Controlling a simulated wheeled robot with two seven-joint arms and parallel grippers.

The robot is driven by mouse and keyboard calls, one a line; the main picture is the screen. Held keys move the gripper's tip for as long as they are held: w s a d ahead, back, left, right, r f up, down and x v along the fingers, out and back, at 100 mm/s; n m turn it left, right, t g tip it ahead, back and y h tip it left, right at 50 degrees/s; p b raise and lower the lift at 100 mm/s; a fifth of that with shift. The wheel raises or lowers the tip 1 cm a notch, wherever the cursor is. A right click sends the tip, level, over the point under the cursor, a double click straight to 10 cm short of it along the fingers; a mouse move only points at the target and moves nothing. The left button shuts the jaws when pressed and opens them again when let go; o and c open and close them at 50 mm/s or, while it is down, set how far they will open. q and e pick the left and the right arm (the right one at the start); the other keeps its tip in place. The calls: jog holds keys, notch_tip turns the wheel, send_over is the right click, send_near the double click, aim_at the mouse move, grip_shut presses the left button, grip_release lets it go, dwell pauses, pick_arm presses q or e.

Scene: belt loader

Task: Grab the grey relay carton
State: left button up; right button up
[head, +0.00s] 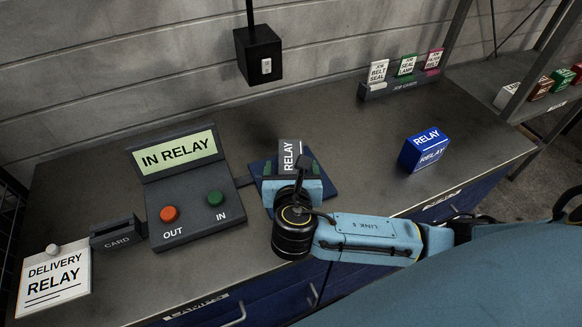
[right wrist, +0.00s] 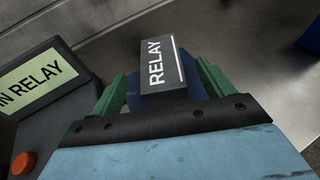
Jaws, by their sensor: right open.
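The grey relay carton (head: 289,153) stands on a dark blue pad (head: 328,188) near the middle of the bench, with RELAY in white letters. It also shows in the right wrist view (right wrist: 158,62). My right gripper (head: 291,167) is open, with one green finger on each side of the carton. In the right wrist view the gripper (right wrist: 161,74) has gaps between both fingers and the carton, and no grip shows. The carton's lower part is partly hidden by the gripper. My left gripper is not in view.
A control box (head: 190,200) with an IN RELAY screen, orange OUT and green IN buttons stands left of the pad. A blue RELAY carton (head: 423,150) stands at right. A card rack (head: 400,83) is at the back. A black box (head: 258,55) hangs above. Bench between cartons is clear.

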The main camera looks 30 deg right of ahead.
aim_at(291, 157)
jog(key=x, duration=0.6)
jog(key=shift+b, duration=0.3)
jog(key=c, duration=1.1)
jog(key=shift+r, duration=0.15)
jog(key=shift+c, duration=0.7)
